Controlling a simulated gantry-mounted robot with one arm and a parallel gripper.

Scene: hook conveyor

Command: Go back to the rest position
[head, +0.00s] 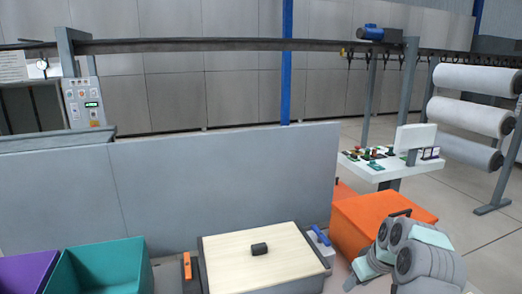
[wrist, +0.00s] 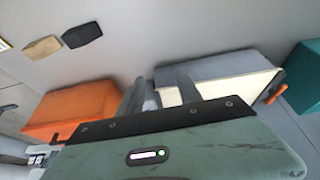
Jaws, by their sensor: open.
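My gripper (wrist: 160,88) shows in the wrist view with its two grey fingers apart and nothing visible between them. Beyond the fingers is the grey box with a pale wooden top (wrist: 238,85). In the head view my arm is at the lower right, beside the orange box, and the fingers cannot be made out. A small dark block (head: 260,249) lies on the pale wooden top (head: 225,262), apart from my arm.
An orange box (head: 385,215) stands next to my arm. A teal bin (head: 100,270) and a purple bin (head: 25,275) are at the lower left. A grey panel (head: 220,185) stands behind the wooden top. A white control desk (head: 415,170) is at the right. An overhead rail (head: 220,45) crosses above.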

